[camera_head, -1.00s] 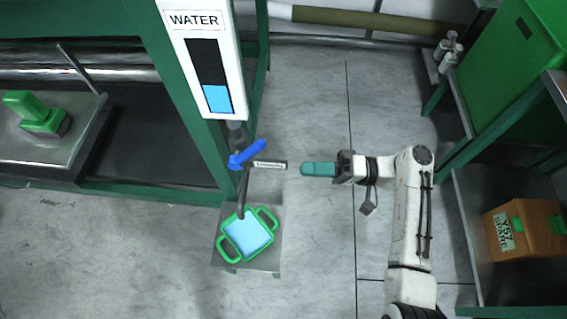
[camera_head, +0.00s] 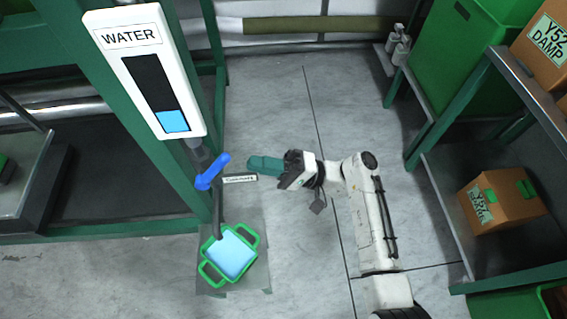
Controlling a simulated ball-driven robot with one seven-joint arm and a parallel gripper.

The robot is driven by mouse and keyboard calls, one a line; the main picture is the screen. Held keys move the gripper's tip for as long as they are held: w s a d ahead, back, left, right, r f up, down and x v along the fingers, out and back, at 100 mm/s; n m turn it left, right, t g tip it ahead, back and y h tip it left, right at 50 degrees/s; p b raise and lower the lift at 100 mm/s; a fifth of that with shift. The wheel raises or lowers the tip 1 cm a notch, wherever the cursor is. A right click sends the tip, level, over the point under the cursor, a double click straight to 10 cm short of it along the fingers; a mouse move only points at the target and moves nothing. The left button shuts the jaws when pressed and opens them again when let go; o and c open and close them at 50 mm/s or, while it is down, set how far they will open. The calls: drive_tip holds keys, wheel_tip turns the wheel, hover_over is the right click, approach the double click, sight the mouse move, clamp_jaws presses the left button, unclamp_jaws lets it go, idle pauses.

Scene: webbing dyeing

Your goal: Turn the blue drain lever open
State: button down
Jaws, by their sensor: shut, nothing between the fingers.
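The blue drain lever (camera_head: 212,172) sits on the dark pipe below the white WATER gauge (camera_head: 146,75). It slants up to the right, across the pipe. A small white label plate (camera_head: 240,179) sticks out to the right of it. My gripper (camera_head: 252,166), with green fingers, is shut and empty. It points left, a short way right of the lever and apart from it. The gauge shows a light blue level (camera_head: 173,121) near its bottom. A green-handled container (camera_head: 230,254) with light blue liquid stands under the pipe's spout on a low grey stand (camera_head: 250,284).
A green frame (camera_head: 115,100) stands behind the gauge at left. A shelf with brown boxes (camera_head: 500,199) and a green bin (camera_head: 462,60) stand at right.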

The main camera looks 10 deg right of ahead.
sight(223, 157)
drive_tip(key=shift+x, duration=1.7)
drive_tip(key=a+r+h+p, duration=0.1)
drive_tip(key=r+p, duration=0.1)
drive_tip(key=p, duration=0.2)
drive_tip(key=a+r+h+p, duration=0.1)
drive_tip(key=r+h+p, duration=0.1)
drive_tip(key=p, duration=0.2)
drive_tip(key=shift+a+h, duration=0.3)
drive_tip(key=shift+a, duration=0.1)
drive_tip(key=p, duration=0.1)
drive_tip(key=a+h+p, duration=0.1)
drive_tip(key=p, duration=0.1)
drive_tip(key=shift+a+r, duration=0.2)
drive_tip(key=shift+r, duration=0.15)
drive_tip(key=shift+w+a+r+h+p, duration=0.1)
drive_tip(key=shift+a+h+p, duration=0.45)
drive_tip(key=shift+h, duration=0.25)
drive_tip(key=shift+a+r+p, duration=0.1)
drive_tip(key=shift+a+p, duration=0.2)
drive_tip(key=shift+a, duration=0.5)
drive_tip(key=shift+w+r, duration=0.1)
